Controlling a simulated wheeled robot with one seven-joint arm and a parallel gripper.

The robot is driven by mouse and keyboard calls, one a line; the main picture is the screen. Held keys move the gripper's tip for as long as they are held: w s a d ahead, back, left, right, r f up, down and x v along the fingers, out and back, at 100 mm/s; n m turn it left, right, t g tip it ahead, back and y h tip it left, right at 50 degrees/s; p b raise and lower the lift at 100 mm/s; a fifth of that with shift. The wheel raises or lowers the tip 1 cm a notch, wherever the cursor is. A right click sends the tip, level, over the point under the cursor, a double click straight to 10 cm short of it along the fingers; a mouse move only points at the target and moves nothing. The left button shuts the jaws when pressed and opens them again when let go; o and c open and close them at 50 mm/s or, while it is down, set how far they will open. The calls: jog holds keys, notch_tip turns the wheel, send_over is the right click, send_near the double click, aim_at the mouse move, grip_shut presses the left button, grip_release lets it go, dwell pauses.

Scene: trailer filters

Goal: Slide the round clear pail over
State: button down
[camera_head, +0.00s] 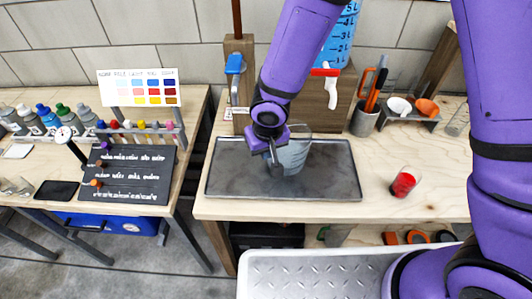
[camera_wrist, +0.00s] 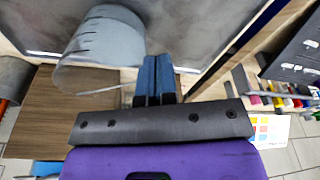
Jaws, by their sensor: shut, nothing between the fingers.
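The round clear pail (camera_head: 291,156) stands on the dark metal tray (camera_head: 335,185), near its back middle. My gripper (camera_head: 274,162) is at the pail's left side in the head view and hides part of it. In the wrist view the pail (camera_wrist: 100,50) is at the upper left, with its open rim toward the camera. My gripper's fingers (camera_wrist: 156,68) are shut together with nothing between them. They are beside the pail's wall, not around it. I cannot tell whether they touch it.
A wooden stand with a blue water container (camera_head: 341,35) and red-and-white tap is behind the tray. A cup with red contents (camera_head: 404,182) stands to the right. A grey tool cup (camera_head: 364,119) is at the back. The tray's front and right are clear.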

jog(key=s+d, duration=0.4)
jog(key=s, duration=0.7)
jog(key=shift+d, duration=0.25)
jog(key=shift+r, duration=0.1)
